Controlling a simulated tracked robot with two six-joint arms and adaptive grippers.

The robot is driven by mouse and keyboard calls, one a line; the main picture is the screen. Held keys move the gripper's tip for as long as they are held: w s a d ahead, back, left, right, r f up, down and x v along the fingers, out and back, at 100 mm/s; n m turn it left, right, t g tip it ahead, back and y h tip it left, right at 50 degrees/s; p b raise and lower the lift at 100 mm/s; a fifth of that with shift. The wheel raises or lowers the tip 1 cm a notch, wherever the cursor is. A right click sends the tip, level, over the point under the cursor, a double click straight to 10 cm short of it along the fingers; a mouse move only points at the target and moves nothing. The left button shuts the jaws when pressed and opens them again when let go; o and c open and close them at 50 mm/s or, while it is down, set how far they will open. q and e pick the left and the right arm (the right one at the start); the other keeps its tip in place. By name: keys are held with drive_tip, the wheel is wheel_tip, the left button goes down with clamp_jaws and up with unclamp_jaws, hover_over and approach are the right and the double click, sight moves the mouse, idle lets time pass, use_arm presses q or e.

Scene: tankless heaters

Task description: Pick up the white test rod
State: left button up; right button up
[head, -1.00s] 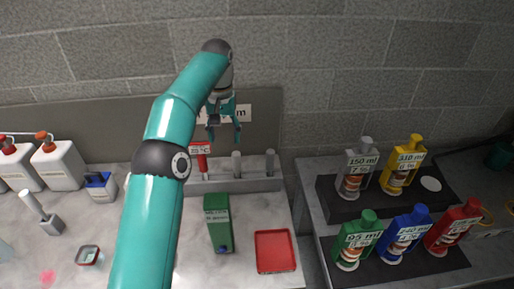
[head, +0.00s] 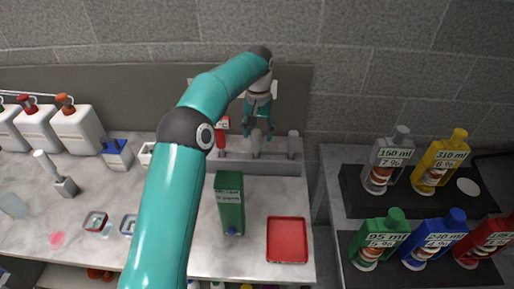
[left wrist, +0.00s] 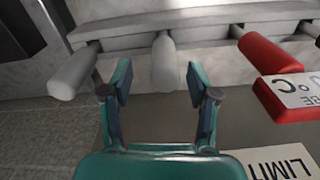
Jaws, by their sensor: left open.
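A low grey rack (head: 270,167) at the back of the counter holds a row of upright rods. The middle rod, pale grey-white (head: 256,146), has a red rod (head: 221,137) on its left and another pale rod (head: 292,146) on its right. My left gripper (head: 257,131) is open at the middle rod's top. In the left wrist view the middle rod (left wrist: 164,62) lies between the spread fingers of the gripper (left wrist: 158,80), with a gap on each side. The side pale rod (left wrist: 72,75) and red rod (left wrist: 270,52) stand outside the fingers. My right gripper is not visible.
A green box (head: 230,205) and a red tray (head: 287,240) stand in front of the rack. White pump bottles (head: 78,130) and a pale rod in a grey block (head: 65,187) are at left. Coloured bottles (head: 440,160) stand on dark steps at right. The wall is close behind.

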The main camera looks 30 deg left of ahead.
sight(257, 143)
use_arm(q)
drive_tip(key=shift+a+f+p, duration=0.15)
drive_tip(key=shift+f+p, duration=0.05)
drive_tip(key=shift+f, duration=1.15)
drive_tip(key=shift+a+f+p, duration=0.1)
drive_tip(key=shift+f+p, duration=0.1)
drive_tip(key=shift+f, duration=1.15)
clamp_jaws()
drive_tip(key=shift+r, duration=0.2)
